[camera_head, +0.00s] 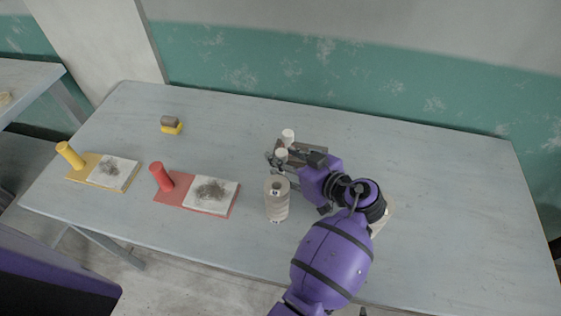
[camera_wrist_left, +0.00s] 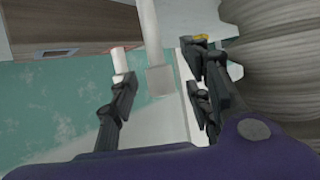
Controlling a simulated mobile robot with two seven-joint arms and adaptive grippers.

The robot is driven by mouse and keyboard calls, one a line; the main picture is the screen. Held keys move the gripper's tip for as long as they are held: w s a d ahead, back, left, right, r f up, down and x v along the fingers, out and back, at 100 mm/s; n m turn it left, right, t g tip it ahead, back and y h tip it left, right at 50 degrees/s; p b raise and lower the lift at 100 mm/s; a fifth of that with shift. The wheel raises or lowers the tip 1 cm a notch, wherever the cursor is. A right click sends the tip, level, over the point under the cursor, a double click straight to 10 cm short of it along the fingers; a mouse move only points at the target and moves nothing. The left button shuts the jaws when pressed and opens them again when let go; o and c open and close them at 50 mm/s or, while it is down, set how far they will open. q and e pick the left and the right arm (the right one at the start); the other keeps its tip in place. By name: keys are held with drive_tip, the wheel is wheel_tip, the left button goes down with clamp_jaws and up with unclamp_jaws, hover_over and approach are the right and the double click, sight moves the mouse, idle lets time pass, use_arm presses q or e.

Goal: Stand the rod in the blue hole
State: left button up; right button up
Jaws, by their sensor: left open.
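My left gripper (camera_head: 287,160) is open over the back middle of the table, beside two small white round-topped pieces (camera_head: 288,135). In the left wrist view its fingers (camera_wrist_left: 160,92) are spread. A white rod-like piece (camera_wrist_left: 119,59) shows by the left finger's tip, and a longer pale post (camera_wrist_left: 150,32) shows between the fingers. I cannot tell which is the rod. A brown block (camera_wrist_left: 75,25) is at the upper left of that view; part of it shows behind the gripper in the head view. My right gripper is out of view.
A ribbed beige cylinder (camera_head: 277,199) stands close to the left gripper, at the front. The table (camera_head: 450,220) is clear at right.

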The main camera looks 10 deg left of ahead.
use_arm(q)
drive_tip(key=shift+x, duration=1.1)
drive_tip(key=shift+d, duration=0.1)
clamp_jaws()
drive_tip(key=shift+w+r, duration=0.1)
drive_tip(key=shift+r, duration=0.2)
